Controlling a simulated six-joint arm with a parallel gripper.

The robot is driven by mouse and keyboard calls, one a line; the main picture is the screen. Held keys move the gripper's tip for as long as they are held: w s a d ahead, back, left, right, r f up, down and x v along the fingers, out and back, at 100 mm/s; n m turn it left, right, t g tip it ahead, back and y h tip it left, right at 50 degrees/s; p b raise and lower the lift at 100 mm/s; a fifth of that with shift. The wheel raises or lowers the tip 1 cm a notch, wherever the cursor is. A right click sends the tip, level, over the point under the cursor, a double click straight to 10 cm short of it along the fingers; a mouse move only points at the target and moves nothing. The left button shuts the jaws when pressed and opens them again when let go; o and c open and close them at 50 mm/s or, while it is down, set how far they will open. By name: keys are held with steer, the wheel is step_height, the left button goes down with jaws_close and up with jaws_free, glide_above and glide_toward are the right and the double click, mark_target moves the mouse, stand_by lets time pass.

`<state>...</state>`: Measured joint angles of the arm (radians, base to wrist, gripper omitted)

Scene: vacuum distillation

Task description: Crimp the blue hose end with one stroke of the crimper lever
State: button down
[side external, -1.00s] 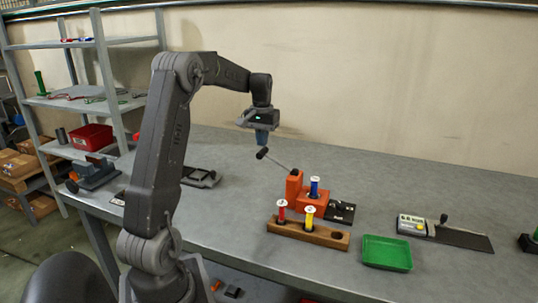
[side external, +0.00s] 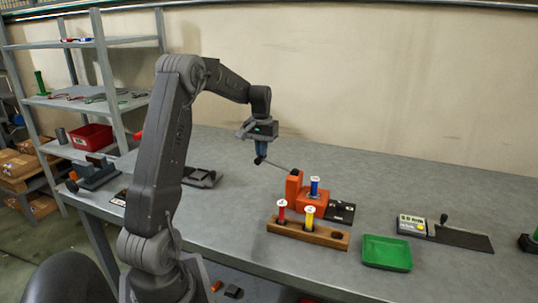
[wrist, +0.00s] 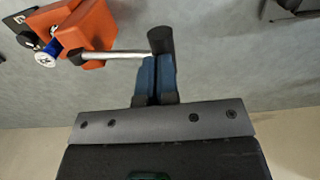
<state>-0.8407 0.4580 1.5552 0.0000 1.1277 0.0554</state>
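The orange crimper (side external: 294,187) stands on the bench with its lever (side external: 276,163) slanting up to the left, ending in a black knob (side external: 258,160). The blue hose end (side external: 314,188), with a white marked top, stands upright in the crimper. It also shows in the wrist view (wrist: 47,52). My gripper (side external: 261,155) points down at the knob end of the lever. In the wrist view its blue fingers (wrist: 157,62) are together, with their tips right by the black knob (wrist: 160,40). I cannot tell whether they touch it. Nothing shows between the fingers.
A wooden rack (side external: 290,231) in front of the crimper holds a red and a yellow piece, with one empty hole at right. A green tray (side external: 387,252) and a grey device with a dark plate (side external: 462,238) lie to the right. The bench behind the crimper is clear.

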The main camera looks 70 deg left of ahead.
mark_target(258, 162)
steer(key=shift+f, duration=0.15)
steer(key=shift+s+a+f, duration=0.15)
steer(key=shift+f, duration=0.25)
steer(key=shift+s+a+f, duration=0.1)
steer(key=shift+f, duration=0.4)
steer(key=shift+s+a+f, duration=0.15)
steer(key=shift+f, duration=0.5)
stand_by(0.3)
steer(key=shift+f, duration=0.15)
steer(key=shift+a+f, duration=0.1)
steer(key=shift+f, duration=0.55)
steer(key=shift+s, duration=0.1)
